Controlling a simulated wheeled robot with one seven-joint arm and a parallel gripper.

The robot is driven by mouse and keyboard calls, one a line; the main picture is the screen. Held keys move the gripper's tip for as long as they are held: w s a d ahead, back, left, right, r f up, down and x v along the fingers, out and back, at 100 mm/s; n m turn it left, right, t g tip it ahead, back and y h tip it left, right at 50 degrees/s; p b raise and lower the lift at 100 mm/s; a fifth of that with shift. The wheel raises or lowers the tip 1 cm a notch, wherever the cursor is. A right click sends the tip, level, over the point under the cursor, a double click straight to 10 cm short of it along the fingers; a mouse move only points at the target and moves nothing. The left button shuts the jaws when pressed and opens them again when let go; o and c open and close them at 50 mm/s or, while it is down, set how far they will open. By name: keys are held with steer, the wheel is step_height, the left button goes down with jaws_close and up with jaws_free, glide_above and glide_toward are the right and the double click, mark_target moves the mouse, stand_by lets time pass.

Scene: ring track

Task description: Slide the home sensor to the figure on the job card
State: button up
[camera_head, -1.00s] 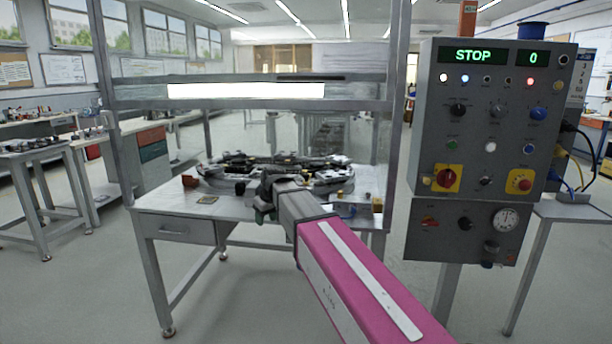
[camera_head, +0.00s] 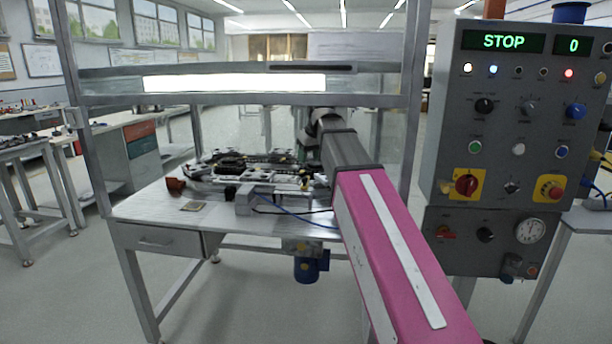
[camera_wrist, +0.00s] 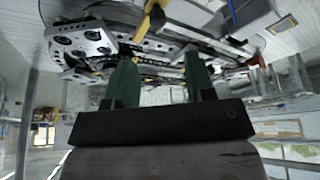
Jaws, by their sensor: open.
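The ring track (camera_head: 215,178) lies on the table in the head view. Part of it fills the top of the wrist view (camera_wrist: 95,42), with silver blocks and yellow parts. I cannot tell which part is the home sensor. A small flat card-like piece (camera_head: 193,206) lies at the table's front left; no figure on it is readable. My gripper (camera_wrist: 160,80) shows two green fingers spread apart with nothing between them. In the head view my wrist is over the right part of the table and hides some of the track; the fingertips are not clear there.
The table (camera_head: 160,215) has a frame with uprights and a lit bar (camera_head: 235,83) across it. A control cabinet (camera_head: 510,150) stands at the right, reading STOP and 0. A blue motor (camera_head: 307,268) hangs under the table. A small brown box (camera_head: 176,184) sits at the table's left.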

mark_target(304, 178)
steer(key=x, duration=1)
steer(key=shift+w+f, duration=0.3)
